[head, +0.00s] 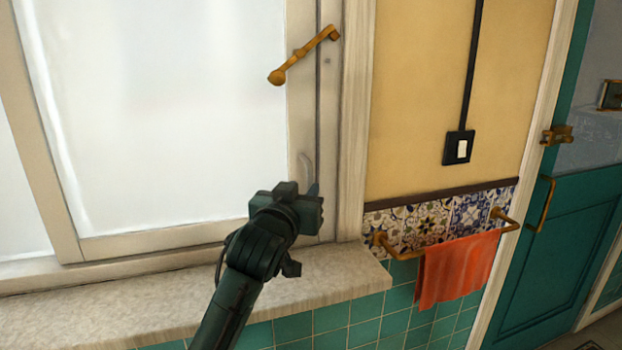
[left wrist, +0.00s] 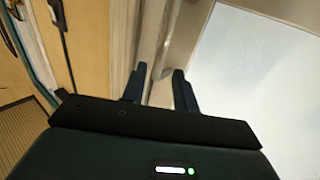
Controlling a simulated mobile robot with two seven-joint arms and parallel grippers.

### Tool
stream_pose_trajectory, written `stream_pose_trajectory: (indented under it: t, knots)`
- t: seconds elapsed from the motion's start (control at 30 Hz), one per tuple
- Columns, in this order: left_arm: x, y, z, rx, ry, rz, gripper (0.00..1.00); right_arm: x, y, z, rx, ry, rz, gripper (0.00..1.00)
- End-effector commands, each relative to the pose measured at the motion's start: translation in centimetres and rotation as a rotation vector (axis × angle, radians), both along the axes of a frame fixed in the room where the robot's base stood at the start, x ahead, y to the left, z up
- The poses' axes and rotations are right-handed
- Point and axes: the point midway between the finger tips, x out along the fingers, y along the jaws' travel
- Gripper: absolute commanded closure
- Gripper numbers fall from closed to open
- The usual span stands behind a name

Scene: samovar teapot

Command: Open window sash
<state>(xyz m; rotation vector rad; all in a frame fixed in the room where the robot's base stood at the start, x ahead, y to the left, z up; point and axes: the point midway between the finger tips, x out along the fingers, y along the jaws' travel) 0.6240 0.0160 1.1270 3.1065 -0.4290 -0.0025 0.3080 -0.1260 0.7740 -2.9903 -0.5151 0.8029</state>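The window sash (head: 190,236) has a pale wooden frame around a bright white pane and sits against the window frame at its right side. A brass latch (head: 305,55) lies tilted across the upper right stile. My right gripper is not in view.
A stone sill (head: 130,315) runs below the window, under my left forearm. To the right are a brass towel rail (head: 507,222) with an orange towel (head: 458,270), a black light switch (head: 458,148) and a teal door (head: 565,235).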

Motion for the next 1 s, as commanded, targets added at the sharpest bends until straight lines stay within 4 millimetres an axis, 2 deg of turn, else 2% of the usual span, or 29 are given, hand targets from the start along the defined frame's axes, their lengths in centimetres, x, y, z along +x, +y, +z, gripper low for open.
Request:
stream_pose_trajectory:
  t: [0.03,0.2,0.4,0.77,1.0]
  knots:
    - [1.0,-0.3,0.1,0.0,0.001,0.0,0.7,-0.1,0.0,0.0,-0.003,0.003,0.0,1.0]
    - [3.5,-1.0,0.1,0.001,0.0,0.0,0.7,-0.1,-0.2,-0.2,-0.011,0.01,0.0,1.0]
    - [5.1,-1.4,0.0,0.0,0.0,0.0,0.7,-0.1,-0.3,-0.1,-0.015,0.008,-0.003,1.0]
    - [5.4,-1.5,0.0,0.0,-0.001,0.0,0.7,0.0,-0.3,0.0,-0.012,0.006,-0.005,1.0]
    - [5.4,-1.5,0.0,0.0,-0.001,0.0,0.89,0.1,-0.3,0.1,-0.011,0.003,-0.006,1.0]
